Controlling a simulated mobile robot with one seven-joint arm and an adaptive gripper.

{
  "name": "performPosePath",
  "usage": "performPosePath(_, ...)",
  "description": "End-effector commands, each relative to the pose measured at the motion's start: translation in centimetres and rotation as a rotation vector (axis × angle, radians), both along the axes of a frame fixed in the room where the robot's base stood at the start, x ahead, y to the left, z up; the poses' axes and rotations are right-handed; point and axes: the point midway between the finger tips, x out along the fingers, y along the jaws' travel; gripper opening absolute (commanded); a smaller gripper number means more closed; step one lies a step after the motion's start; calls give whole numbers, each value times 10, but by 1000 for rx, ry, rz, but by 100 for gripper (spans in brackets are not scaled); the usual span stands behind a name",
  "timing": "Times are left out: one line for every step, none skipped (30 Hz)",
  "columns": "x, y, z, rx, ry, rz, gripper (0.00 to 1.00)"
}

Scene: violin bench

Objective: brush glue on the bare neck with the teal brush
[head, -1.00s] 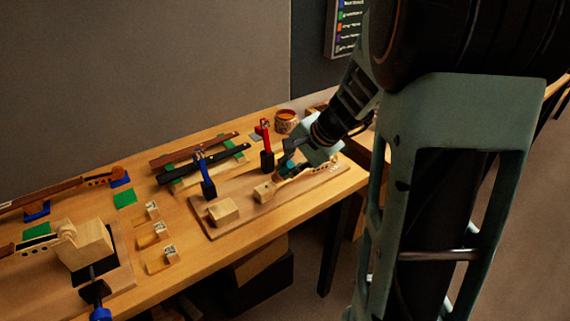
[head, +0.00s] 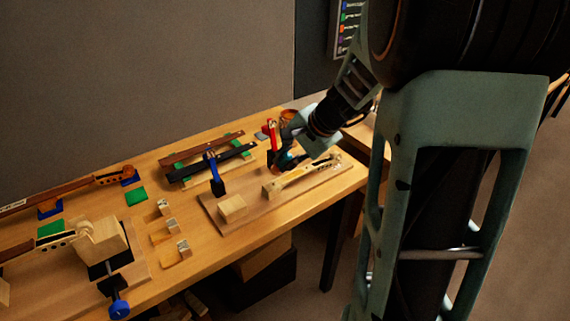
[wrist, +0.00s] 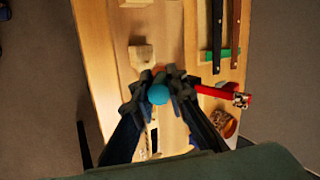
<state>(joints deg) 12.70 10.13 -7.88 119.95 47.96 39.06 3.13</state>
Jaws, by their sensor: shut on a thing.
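My gripper (wrist: 158,88) is shut on the teal brush (wrist: 158,95), whose round teal end shows between the fingertips in the wrist view. Its bristles are hidden. In the head view my gripper (head: 284,162) is at the far side of the bare neck, close to the red clamp (head: 271,136). The pale bare neck (head: 296,178) lies on a wooden board (head: 245,217), its pegbox end to the right. In the wrist view the neck (wrist: 142,55) runs under the left finger. I cannot tell whether the brush touches it. A glue pot (head: 288,115) stands behind my gripper.
A blue-handled clamp (head: 212,165) stands at the board's far left, and a pale block (head: 232,207) lies at its near left. Dark fingerboards (head: 215,163) lie on green supports behind. A vise with another neck (head: 100,240) is at the left.

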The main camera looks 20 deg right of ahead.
Motion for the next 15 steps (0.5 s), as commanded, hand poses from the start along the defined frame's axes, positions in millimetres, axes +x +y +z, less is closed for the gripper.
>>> performPosePath(1,0,9,0,-1,-1,0)
performPosePath(2,-1,12,0,-1,-1,0)
performPosePath(2,-1,16,-1,-2,0,0)
performPosePath(3,-1,18,-1,-2,0,0)
performPosePath(3,-1,21,-1,-2,0,0)
performPosePath(4,-2,25,-1,-2,0,0)
performPosePath(4,-2,27,-1,-2,1,0)
performPosePath(5,-2,30,0,-1,2,0)
performPosePath(5,-2,33,-1,-1,2,0)
performPosePath(5,-2,36,-1,-1,2,0)
performPosePath(6,-2,39,-1,-1,2,0)
performPosePath(6,-2,42,-1,-1,2,0)
performPosePath(7,-2,43,-1,-2,2,0)
performPosePath(7,-3,45,-1,-2,2,0)
performPosePath(7,-3,46,-1,-2,2,0)
